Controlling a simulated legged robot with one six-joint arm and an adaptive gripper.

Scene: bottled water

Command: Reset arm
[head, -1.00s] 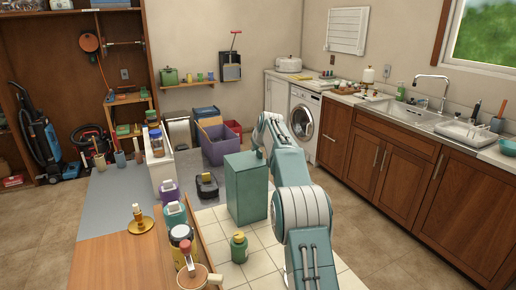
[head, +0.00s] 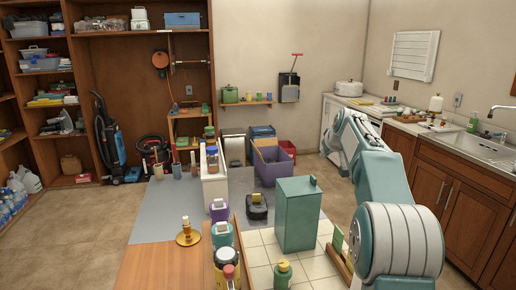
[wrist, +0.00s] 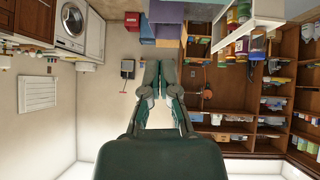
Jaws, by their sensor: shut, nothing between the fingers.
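My arm stands at the right of the head view, and its outer part hides my gripper there. In the wrist view my gripper (wrist: 161,88) reaches into the middle of the picture, dark green, with its two fingers together. It is shut and holds nothing. The wrist picture looks upside down, with the room's wall and shelves behind the fingers. The gripper touches nothing that I can see.
A teal box-shaped bin (head: 296,215) stands left of my arm. A wooden table (head: 160,262) with bottles and a brass candlestick (head: 187,232) is at front left. A counter (head: 450,145) lines the right. Open floor (head: 85,225) lies left.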

